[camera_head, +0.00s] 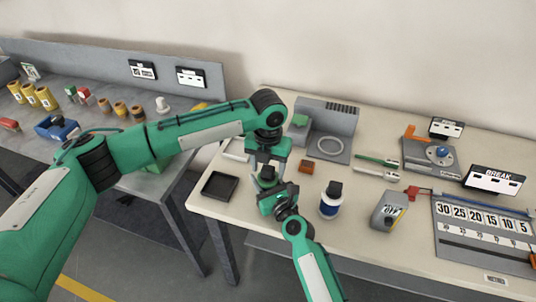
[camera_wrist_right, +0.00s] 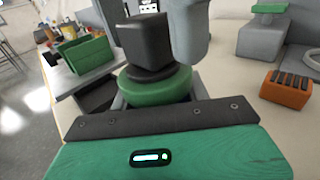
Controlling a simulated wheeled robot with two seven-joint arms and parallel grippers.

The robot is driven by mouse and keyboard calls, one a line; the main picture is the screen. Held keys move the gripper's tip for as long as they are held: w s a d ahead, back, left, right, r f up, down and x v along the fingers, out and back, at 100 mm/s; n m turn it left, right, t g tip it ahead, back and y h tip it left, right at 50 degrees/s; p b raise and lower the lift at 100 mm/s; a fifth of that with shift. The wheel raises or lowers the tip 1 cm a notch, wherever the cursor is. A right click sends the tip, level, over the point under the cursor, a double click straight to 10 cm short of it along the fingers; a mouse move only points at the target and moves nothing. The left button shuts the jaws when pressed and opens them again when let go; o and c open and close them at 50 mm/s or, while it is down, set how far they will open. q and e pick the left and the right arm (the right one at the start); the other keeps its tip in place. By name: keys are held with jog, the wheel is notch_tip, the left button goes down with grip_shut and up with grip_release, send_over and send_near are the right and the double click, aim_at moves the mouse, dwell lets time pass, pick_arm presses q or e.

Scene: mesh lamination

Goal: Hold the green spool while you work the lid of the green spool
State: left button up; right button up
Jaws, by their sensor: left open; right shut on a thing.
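The green spool (camera_wrist_right: 160,88) is round and upright in the right wrist view, with its dark, block-shaped lid (camera_wrist_right: 146,42) on top. My right gripper (camera_head: 275,198) is shut on the spool, low over the front of the pale table. My left gripper (camera_head: 268,164) comes down from above with its jaws open around the lid. Its grey finger (camera_wrist_right: 190,30) stands just right of the lid in the right wrist view. I cannot tell whether the fingers touch the lid. In the head view the grippers hide most of the spool.
A black tray (camera_head: 220,186) lies left of the grippers. Behind are an orange block (camera_head: 307,167) and a grey machine (camera_head: 325,122). A grey tester (camera_head: 389,211) stands farther right.

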aim_at(268, 167)
pick_arm(q)
jog(key=shift+f, duration=0.5)
jog(key=c, duration=1.3)
jog(key=shift+o, duration=0.2)
jog(key=shift+r, duration=0.25)
jog(key=shift+r, duration=1.35)
jog(key=shift+r, duration=2.25)
